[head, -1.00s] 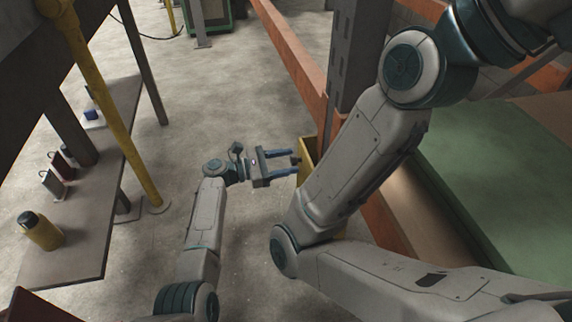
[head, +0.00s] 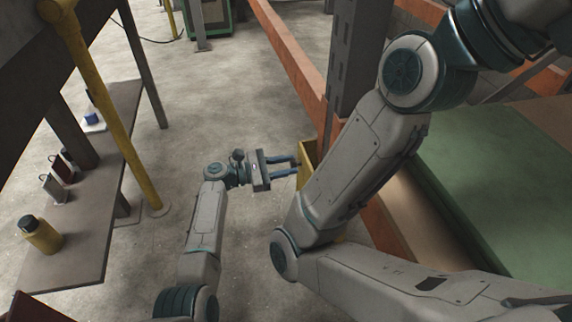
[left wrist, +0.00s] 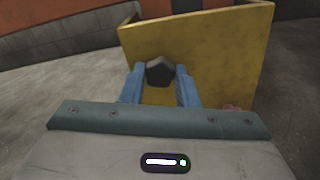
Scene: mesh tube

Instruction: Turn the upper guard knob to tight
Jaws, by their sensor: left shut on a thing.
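The yellow guard (head: 307,166) stands at the foot of the grey post in the head view, partly hidden behind my right arm. In the left wrist view its yellow plate (left wrist: 215,50) fills the upper middle. A dark, faceted knob (left wrist: 160,71) sits on the plate between my blue fingertips. My left gripper (head: 294,163) points right at the guard and is shut on this knob; its fingers also show in the left wrist view (left wrist: 161,82). I cannot read the knob's setting. My right gripper is out of view; only my right arm shows.
A small reddish spot (left wrist: 232,107) shows low on the plate, right of my fingers. An orange rail (head: 290,60) and the grey post (head: 355,70) stand behind. A bench (head: 85,225) with a yellow bottle (head: 40,234) is at left. Concrete floor between is clear.

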